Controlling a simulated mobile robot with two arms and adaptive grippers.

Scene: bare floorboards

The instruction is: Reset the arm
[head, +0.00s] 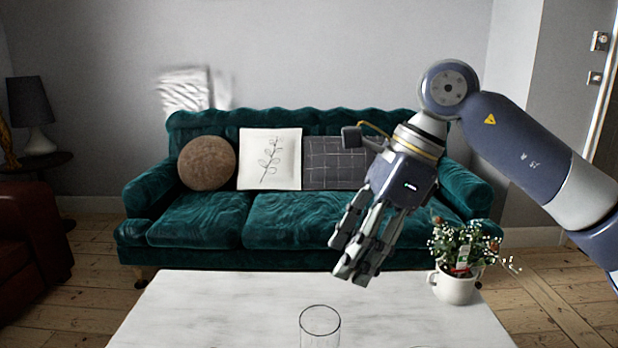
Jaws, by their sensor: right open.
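My right arm comes in from the right edge, bends at a high elbow and points down to the left. My right gripper (350,262) hangs above the far part of the white table (220,305), with its fingers pointing down. It is open, and I see nothing between its fingers. My left gripper and left arm are not in view.
A clear glass (320,325) stands at the table's near middle. A white pot with a flowering plant (455,287) stands at the table's right, close to my right gripper. A green sofa (300,215) is behind the table. The table's left part is clear.

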